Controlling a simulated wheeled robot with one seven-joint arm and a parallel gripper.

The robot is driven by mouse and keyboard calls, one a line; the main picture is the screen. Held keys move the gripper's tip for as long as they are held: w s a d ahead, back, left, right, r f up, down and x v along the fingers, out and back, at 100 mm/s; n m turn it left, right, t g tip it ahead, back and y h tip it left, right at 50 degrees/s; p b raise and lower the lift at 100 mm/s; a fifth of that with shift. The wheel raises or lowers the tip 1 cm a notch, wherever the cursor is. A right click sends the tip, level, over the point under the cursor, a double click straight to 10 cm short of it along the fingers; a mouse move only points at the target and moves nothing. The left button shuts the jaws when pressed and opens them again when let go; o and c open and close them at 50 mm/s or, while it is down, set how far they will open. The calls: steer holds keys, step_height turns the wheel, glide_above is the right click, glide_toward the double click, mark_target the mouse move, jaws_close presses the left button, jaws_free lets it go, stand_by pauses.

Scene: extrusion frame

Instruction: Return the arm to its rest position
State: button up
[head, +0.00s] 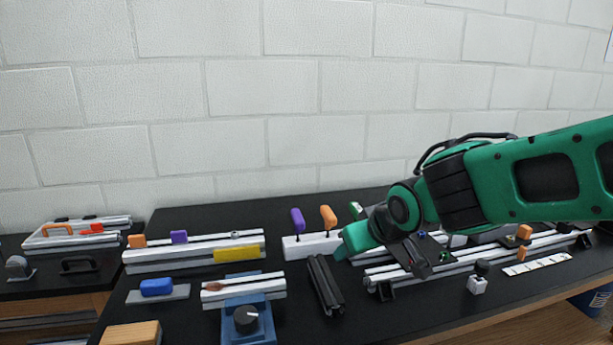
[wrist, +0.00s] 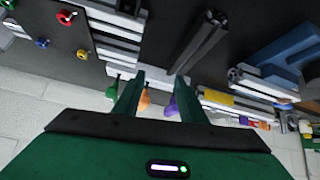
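My green arm reaches in from the right in the head view, above the black bench (head: 190,325). My gripper (head: 350,241) points left and hangs over the bench near the white tool block with purple and orange handles (head: 300,247). The orange handle (wrist: 144,101) and purple handle (wrist: 171,106) show beyond the fingers in that view. I cannot tell whether a finger touches the block. The arm hides part of the bench behind it.
A dark extrusion (head: 325,284) lies in front of the gripper. A long silver rail (head: 462,262) lies below the arm. The brick wall (head: 320,85) is behind; space above is clear.

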steer(key=s+d+f+m+g+h, duration=0.2)
steer(key=s+d+m, duration=0.15)
steer(key=d, duration=0.75)
steer(key=s+d+f+m+g+h, duration=0.15)
steer(key=s+d, duration=0.35)
steer(key=d, duration=0.5)
steer(key=s+d+f+m+g, duration=0.1)
steer(key=s+d+m+g, duration=0.1)
steer(key=s+d, duration=0.3)
steer(key=s+d+f+m+g+y, duration=0.1)
steer(key=s+d+m, duration=0.3)
steer(key=s, duration=1)
steer(key=shift+s+d+g, duration=0.25)
steer(key=shift+d+g, duration=0.15)
steer(key=shift+g, duration=0.25)
steer(key=shift+w+f, duration=0.2)
steer(key=shift+w, duration=0.5)
